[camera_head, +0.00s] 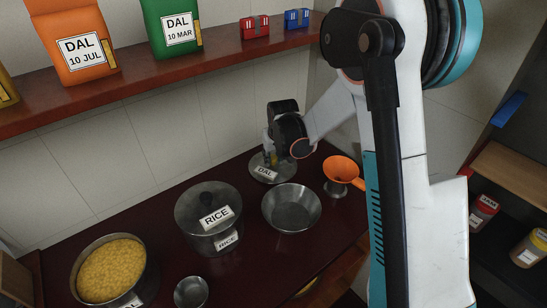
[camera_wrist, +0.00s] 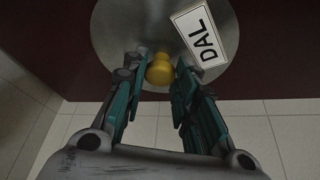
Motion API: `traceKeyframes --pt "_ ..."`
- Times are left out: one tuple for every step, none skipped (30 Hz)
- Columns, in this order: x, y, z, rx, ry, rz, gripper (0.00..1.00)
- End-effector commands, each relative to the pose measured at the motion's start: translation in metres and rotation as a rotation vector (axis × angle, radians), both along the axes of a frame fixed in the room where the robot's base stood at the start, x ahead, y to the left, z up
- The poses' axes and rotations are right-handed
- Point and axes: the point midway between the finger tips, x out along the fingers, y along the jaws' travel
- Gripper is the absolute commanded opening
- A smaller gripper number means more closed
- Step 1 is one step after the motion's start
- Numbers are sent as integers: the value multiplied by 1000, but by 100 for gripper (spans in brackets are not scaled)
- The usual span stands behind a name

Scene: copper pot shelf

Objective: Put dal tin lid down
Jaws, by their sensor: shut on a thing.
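The dal tin lid (camera_head: 268,176) is a round metal lid with a white "DAL" label, low over or on the dark red counter at the back. In the wrist view the lid (camera_wrist: 120,28) shows its yellow knob (camera_wrist: 160,70) between my fingers. My gripper (camera_wrist: 158,82) is shut on that knob. I cannot tell whether the lid touches the counter. The open dal tin (camera_head: 112,268), full of yellow dal, stands at the front left; its "DAL" label is partly cut off by the picture edge.
The lidded rice tin (camera_head: 209,218) and an empty metal bowl (camera_head: 291,208) stand in front of the lid. An orange funnel (camera_head: 342,170) is to its right. A small metal cup (camera_head: 191,292) is near the front. A shelf (camera_head: 150,80) with dal packets hangs above the counter.

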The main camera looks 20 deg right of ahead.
Motion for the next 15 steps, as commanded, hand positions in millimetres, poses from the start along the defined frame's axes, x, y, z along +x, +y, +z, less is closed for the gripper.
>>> traceKeyframes --pt "0 0 1 0 0 0 0" --pt "0 0 1 0 0 0 0" --pt "0 0 0 0 0 0 0" --pt "0 0 -1 0 0 0 0" --pt "0 0 -2 0 0 0 0" --pt "0 0 -3 0 0 0 0" --pt "0 0 -3 0 0 0 31" --pt "0 0 -2 0 0 0 38" --pt "0 0 -2 0 0 0 47" --pt "0 0 -2 0 0 0 47" --pt "0 0 -2 0 0 0 47" --pt "0 0 -2 0 0 0 47" --pt "0 0 -2 0 0 0 47" --pt "0 0 -2 0 0 0 47" --pt "0 0 -2 0 0 0 47"
